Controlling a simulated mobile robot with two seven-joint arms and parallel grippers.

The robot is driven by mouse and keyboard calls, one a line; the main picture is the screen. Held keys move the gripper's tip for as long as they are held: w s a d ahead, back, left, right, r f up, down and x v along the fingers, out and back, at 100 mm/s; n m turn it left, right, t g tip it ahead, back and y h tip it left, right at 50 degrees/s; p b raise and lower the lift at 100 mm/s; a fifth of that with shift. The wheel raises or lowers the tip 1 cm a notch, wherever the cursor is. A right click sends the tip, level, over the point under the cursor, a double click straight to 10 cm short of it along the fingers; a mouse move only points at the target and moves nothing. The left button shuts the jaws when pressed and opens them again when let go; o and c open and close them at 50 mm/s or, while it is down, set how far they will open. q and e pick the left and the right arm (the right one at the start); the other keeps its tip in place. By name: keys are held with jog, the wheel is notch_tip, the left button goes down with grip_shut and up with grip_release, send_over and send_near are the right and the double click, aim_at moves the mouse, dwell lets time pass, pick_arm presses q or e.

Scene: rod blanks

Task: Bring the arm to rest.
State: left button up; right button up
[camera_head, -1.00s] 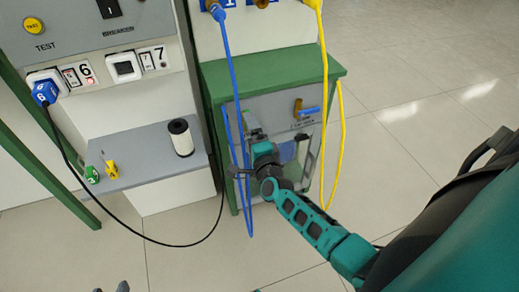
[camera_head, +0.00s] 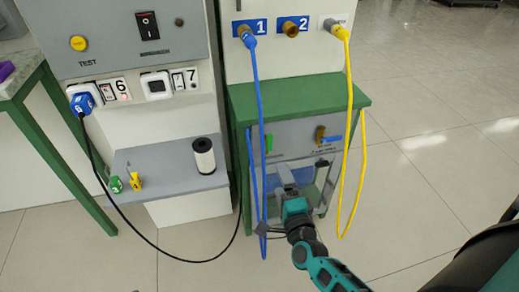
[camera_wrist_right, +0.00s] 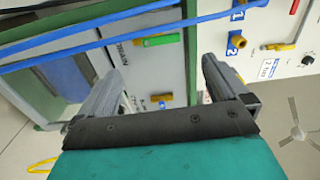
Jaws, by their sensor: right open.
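My right gripper (camera_head: 284,176) is in front of the green-framed cabinet (camera_head: 300,93) in the head view, its arm coming in from the lower right. In the right wrist view the two grey fingers of this gripper (camera_wrist_right: 160,78) stand wide apart with nothing between them. A blue hose (camera_head: 257,130) hangs just left of the gripper in the head view; whether it touches the wrist I cannot tell. The blue hose (camera_wrist_right: 100,38) also crosses the upper left of the wrist view. My left gripper does not show.
A yellow hose (camera_head: 348,110) hangs right of the gripper. A grey shelf (camera_head: 165,168) carries a white roll (camera_head: 204,156), a green plug (camera_head: 116,185) and a yellow one (camera_head: 135,181). A black cable (camera_head: 150,243) loops low on the left.

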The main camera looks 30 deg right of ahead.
jog(key=shift+r, duration=0.1)
pick_arm(q)
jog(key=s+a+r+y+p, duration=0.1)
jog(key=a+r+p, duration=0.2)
jog(key=p, duration=0.6)
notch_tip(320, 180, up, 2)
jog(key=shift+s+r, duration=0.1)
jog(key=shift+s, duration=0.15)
pick_arm(e)
jog(key=s+a+r+n+g+y, duration=0.2)
jog(key=s+a+n, duration=0.3)
jog(key=n, duration=0.6)
jog(key=s+a+r+n+g+y, duration=0.3)
jog(key=s+n, duration=0.4)
jog(key=n, duration=0.5)
jog(key=shift+s+a+g+y, duration=0.2)
jog(key=shift+a+g+y, duration=0.3)
jog(key=shift+a+g, duration=0.4)
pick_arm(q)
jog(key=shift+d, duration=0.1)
